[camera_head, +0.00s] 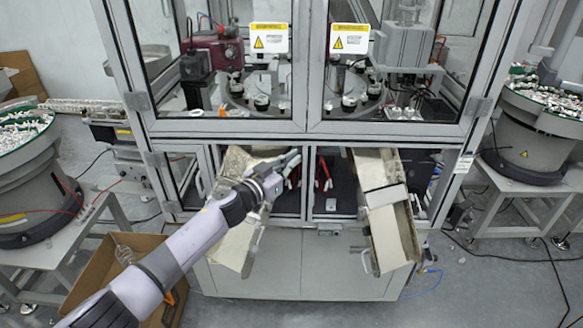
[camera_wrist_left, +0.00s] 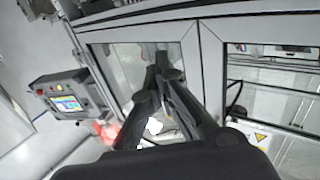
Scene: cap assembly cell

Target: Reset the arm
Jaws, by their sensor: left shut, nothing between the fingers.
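My left arm comes in from the lower left in the head view. Its gripper (camera_head: 288,160) is in front of the machine's lower opening, close to the left chute (camera_head: 238,243), and covers part of it. In the left wrist view the left gripper (camera_wrist_left: 162,62) shows with its fingers together and nothing between them. Behind the fingers are the machine's framed glass panels. My right gripper is in neither view.
The assembly machine (camera_head: 310,128) fills the middle, with a right chute (camera_head: 388,215) sloping out. Bowl feeders stand at left (camera_head: 35,180) and right (camera_head: 530,135). A cardboard box (camera_head: 88,268) is at lower left. A control screen (camera_wrist_left: 67,103) shows in the wrist view. Floor at lower right is mostly clear.

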